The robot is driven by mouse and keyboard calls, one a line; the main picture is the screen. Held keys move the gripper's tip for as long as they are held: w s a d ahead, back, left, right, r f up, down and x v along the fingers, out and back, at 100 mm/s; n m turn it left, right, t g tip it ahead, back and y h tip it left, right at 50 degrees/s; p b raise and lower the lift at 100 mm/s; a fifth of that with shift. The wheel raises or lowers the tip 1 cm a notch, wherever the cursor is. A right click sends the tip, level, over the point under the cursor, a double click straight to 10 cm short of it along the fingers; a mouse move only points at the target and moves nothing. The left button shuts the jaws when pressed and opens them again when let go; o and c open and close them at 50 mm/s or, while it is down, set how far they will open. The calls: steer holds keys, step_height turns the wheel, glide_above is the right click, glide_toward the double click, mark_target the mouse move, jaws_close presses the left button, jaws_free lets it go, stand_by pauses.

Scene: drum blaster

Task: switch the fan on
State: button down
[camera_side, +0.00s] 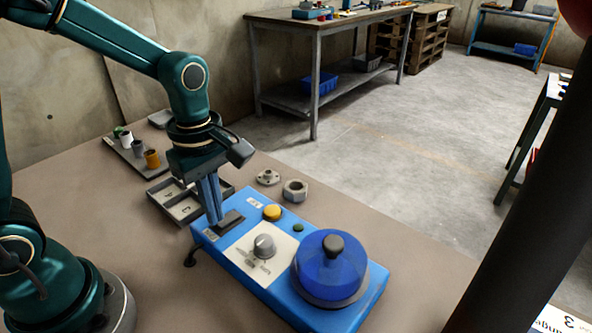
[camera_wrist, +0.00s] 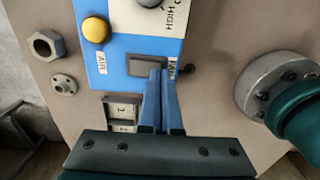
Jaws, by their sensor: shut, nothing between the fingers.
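The blue machine box (camera_side: 355,318) stands on the bench. A dark rocker switch (camera_side: 232,219) sits near its left end; in the wrist view the switch (camera_wrist: 140,66) is partly covered by my fingers, with a partly hidden label (camera_wrist: 172,68) beside it that seems to read FAN. My gripper (camera_side: 217,219) is shut and empty, pointing down, its tips at the switch's left part in the side view. In the wrist view the gripper tips (camera_wrist: 160,73) overlap the switch's right part. I cannot tell whether they touch it, or which way the rocker is tipped.
A yellow button (camera_side: 272,213), a small green button (camera_side: 298,227), a grey knob (camera_side: 264,246) and a blue-domed drum (camera_side: 330,262) are on the box. A hex nut (camera_side: 295,190), a flanged part (camera_side: 268,177) and a sectioned tray (camera_side: 176,209) lie close by.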

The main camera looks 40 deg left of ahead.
steer(key=shift+f, duration=0.5)
steer(key=shift+r, duration=3.05)
steer(key=shift+r, duration=0.1)
steer(key=s+r+m+t, duration=0.3)
steer(key=s+m+t, duration=0.2)
steer(key=m, duration=1.3)
steer(key=shift+s+d+r+t, duration=0.2)
steer(key=shift+s+d+t, duration=0.1)
steer(key=shift+s, duration=0.95)
